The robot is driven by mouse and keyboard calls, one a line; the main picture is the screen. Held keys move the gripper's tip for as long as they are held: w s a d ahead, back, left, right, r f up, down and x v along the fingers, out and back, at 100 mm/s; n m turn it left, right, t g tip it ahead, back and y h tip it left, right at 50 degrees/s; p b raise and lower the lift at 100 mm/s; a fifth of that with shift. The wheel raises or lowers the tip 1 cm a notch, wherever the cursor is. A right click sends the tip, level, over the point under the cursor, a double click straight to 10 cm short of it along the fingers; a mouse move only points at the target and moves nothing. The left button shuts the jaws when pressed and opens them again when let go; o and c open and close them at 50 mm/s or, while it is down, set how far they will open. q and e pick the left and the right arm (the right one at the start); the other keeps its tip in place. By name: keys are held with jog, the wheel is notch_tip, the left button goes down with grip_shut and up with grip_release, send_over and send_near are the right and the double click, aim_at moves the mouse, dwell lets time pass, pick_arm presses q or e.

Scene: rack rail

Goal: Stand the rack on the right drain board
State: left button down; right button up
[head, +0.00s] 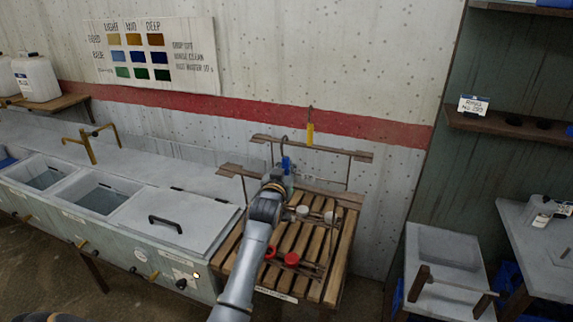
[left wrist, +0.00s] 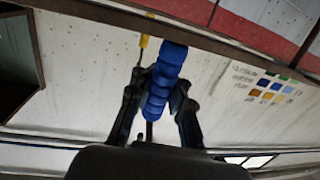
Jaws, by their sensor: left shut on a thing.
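My left gripper (head: 284,172) is shut on a blue ribbed grip (head: 287,164), above the back of the slatted wooden drain board (head: 316,288). The blue grip also shows between the fingers in the left wrist view (left wrist: 164,82). A dark hook shape rises above the grip, near the wooden rail (head: 325,149); I cannot tell whether they touch. Thin dark rods (head: 327,245) show over the slats, with red and pale round pieces; my arm hides part of this area, so how the rack's body stands or hangs is unclear. My right gripper is out of view.
A steel sink unit with a lidded section (head: 170,222) stands left of the drain board. A yellow-handled item (head: 310,133) hangs behind the rail. A grey stand (head: 447,255) is at the right, with a wall shelf (head: 505,125) above.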

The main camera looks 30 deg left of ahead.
pick_arm(q)
jog(key=c, duration=1.3)
grip_release()
jog(key=shift+c, duration=0.2)
jog(key=shift+o, duration=0.6)
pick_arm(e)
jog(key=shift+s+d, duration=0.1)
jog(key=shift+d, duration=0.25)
pick_arm(q)
jog(key=shift+s, duration=0.1)
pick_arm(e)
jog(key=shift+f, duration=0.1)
